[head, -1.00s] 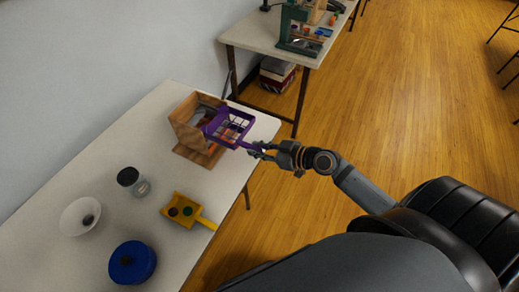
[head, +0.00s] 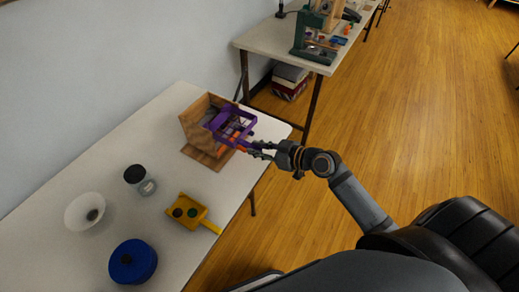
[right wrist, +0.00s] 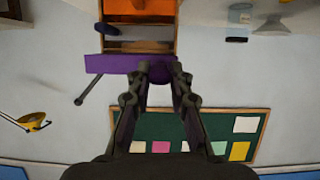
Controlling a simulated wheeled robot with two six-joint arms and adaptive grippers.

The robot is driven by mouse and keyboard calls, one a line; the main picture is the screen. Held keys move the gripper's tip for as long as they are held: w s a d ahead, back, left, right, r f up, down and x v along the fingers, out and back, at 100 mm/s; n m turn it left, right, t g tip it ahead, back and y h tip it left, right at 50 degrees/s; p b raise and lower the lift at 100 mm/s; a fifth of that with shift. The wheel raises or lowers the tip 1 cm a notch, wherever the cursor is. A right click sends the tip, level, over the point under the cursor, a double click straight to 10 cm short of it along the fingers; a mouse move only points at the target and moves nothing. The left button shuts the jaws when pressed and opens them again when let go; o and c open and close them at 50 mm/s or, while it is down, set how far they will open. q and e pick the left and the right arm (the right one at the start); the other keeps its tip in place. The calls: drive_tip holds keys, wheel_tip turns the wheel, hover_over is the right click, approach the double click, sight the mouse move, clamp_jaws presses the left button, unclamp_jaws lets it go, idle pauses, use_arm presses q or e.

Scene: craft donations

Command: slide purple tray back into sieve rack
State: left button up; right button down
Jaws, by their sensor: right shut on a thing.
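The purple tray (head: 246,116) is a shallow open-grid frame at the open front of the wooden sieve rack (head: 196,124). It lies partly within the rack and its front part sticks out. Its purple front strip (right wrist: 108,63) also shows in the right wrist view, just before the rack. My right gripper (head: 262,150) is shut on the purple tray at its front, to the right of the rack. An orange piece (right wrist: 140,8) shows in the rack. My left gripper is not in view.
On the white table (head: 120,205) are a yellow handled tray (head: 187,212), a dark-lidded jar (head: 139,179), a white bowl (head: 84,211) and a blue round container (head: 133,262). The wall is close behind. A second table (head: 275,38) stands beyond.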

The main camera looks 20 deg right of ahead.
sight(246, 143)
drive_tip(key=shift+w, duration=0.1)
drive_tip(key=shift+w+a+b, duration=0.3)
drive_tip(key=shift+w+b, duration=0.05)
drive_tip(key=shift+b, duration=0.05)
drive_tip(key=shift+w+a+b, duration=0.5)
drive_tip(key=shift+w+a, duration=0.25)
drive_tip(key=shift+w, duration=0.2)
drive_tip(key=shift+w+a, duration=0.2)
drive_tip(key=shift+w, duration=0.15)
drive_tip(key=shift+w+a+b, duration=0.4)
drive_tip(key=shift+w+a, duration=0.2)
drive_tip(key=shift+w, duration=0.2)
drive_tip(key=shift+w+a+b, duration=0.35)
drive_tip(key=shift+w+a, duration=0.25)
drive_tip(key=shift+w, duration=0.2)
